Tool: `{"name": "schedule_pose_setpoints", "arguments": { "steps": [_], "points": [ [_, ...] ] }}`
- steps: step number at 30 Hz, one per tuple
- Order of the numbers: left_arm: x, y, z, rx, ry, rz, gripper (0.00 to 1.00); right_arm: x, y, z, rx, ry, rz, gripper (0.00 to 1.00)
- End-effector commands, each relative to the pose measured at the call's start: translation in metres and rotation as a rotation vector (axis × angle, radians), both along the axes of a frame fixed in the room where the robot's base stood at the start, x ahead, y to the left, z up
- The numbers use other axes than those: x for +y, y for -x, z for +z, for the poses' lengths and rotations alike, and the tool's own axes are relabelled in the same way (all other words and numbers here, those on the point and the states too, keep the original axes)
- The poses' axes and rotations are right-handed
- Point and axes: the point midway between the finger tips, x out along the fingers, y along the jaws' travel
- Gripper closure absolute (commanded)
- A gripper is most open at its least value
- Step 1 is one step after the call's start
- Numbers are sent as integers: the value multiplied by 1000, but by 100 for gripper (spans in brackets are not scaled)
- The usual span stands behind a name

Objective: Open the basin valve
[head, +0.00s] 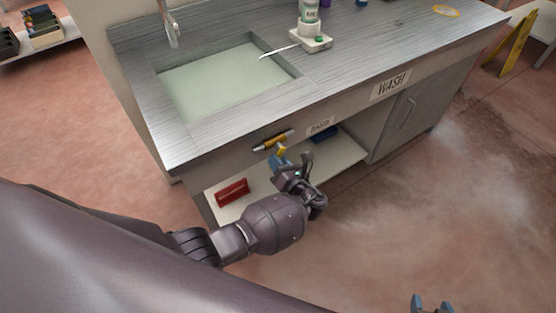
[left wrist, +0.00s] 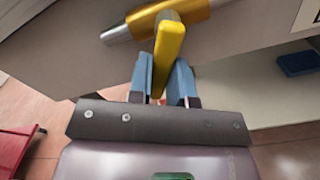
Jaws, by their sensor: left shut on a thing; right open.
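The basin valve is a brass body with silver pipe ends (head: 272,140) on the front panel under the sink edge, beside the BASIN label (head: 320,126). It also shows at the top of the left wrist view (left wrist: 190,16). Its yellow lever (left wrist: 168,55) stands out from the body, crosswise to the pipe. My left gripper (head: 280,161) is shut on the lever, with its blue fingers (left wrist: 160,82) on either side of it. My right gripper (head: 432,304) is open and empty at the bottom edge of the head view, away from the counter; only its fingertips show.
The basin (head: 225,82) holds pale greenish water. A red object (head: 232,191) and a blue one (head: 325,133) lie on the open shelf (head: 345,155) below the valve. A WASH label (head: 391,84) and cabinet door (head: 408,115) are to the right. Floor in front is clear.

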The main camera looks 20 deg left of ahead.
Motion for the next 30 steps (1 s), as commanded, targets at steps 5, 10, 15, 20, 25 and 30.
{"name": "schedule_pose_setpoints", "arguments": {
  "steps": [5,10,15,20,25,30],
  "points": [
    [0,-1,1,-1,-1,2,100,0,-1,2,-2,1,1,42],
    [1,-1,1,-2,-1,1,78,1,-5,5,-12,1,3,42],
    [0,0,1,-2,0,0,55,1,-10,9,-23,0,5,42],
    [0,0,0,-2,0,0,55,2,-11,10,-27,0,6,42],
    [0,0,0,0,0,1,55,1,-10,9,-25,0,5,42],
    [2,-1,0,-1,-1,0,55,1,-7,7,-16,-2,2,42]
  ]
}}
